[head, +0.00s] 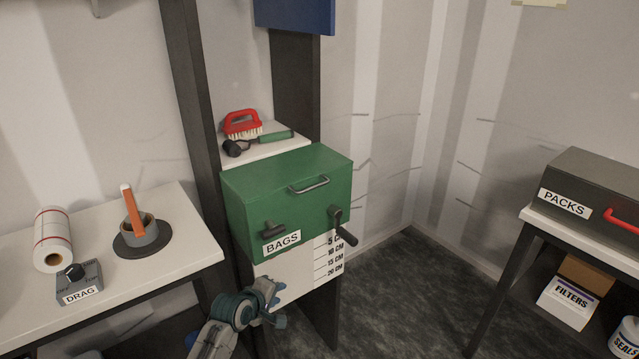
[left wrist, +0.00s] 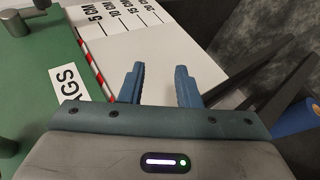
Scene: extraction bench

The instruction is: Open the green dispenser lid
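The green dispenser (head: 265,200) is a box labelled BAGS on a stand in the middle of the head view. Its lid (head: 270,172) looks shut and has a metal bar handle (head: 309,184) on top. The front has a dark knob (head: 273,228) and a dark crank (head: 343,227). My left gripper (head: 272,303) is below the dispenser, in front of the white scale panel. In the left wrist view its fingers (left wrist: 159,86) are apart with nothing between them, and the dispenser (left wrist: 35,75) shows at the left. My right gripper is not in view.
A red brush (head: 241,123) and a green-handled tool (head: 262,141) lie on the shelf behind the dispenser. The left bench (head: 185,215) holds a roll (head: 52,240), a tape stand and a DRAG box (head: 79,282). A PACKS box (head: 590,200) stands on the right bench.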

